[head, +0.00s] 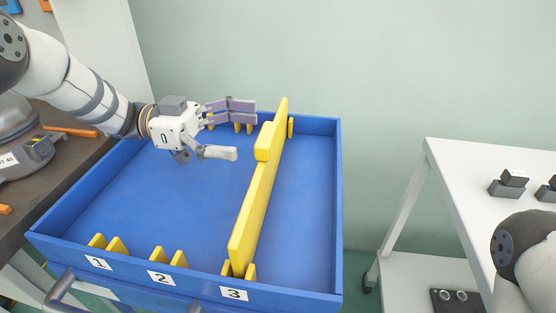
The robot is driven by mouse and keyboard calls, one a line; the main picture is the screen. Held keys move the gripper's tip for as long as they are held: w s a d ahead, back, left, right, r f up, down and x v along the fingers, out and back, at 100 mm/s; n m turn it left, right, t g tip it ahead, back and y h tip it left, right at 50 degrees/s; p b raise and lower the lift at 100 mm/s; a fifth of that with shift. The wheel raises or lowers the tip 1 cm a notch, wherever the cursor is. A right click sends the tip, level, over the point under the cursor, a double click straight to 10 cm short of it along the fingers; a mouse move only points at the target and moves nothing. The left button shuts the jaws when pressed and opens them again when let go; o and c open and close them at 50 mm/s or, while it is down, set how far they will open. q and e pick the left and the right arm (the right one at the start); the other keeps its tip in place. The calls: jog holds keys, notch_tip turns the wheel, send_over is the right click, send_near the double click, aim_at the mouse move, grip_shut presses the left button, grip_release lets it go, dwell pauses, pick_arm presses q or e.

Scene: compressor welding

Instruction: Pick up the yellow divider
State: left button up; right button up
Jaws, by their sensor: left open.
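The yellow divider (254,210) is a long upright panel with a raised block handle (265,142) near its far half. It stands in the blue drawer (331,215), running from the far wall to the slot marked 3 (234,294) at the front wall. My left gripper (246,130) is open and empty, just left of the handle, with its fingers pointing right. I see no contact with the divider. My right gripper is out of view; only part of my right arm shows at the lower right.
Empty yellow slot holders stand at label 1 (98,263) and label 2 (161,279). The drawer floor is bare. A dark bench (76,150) with a grey machine is at left. A white table (455,180) with small dark blocks (507,184) is at right.

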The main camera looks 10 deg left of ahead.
aim_at(266, 133)
pick_arm(q)
jog(key=d, duration=0.4)
jog(key=shift+s+d, duration=0.1)
jog(key=shift+d, duration=0.3)
jog(key=shift+c, duration=0.6)
jog(key=c, duration=1.6)
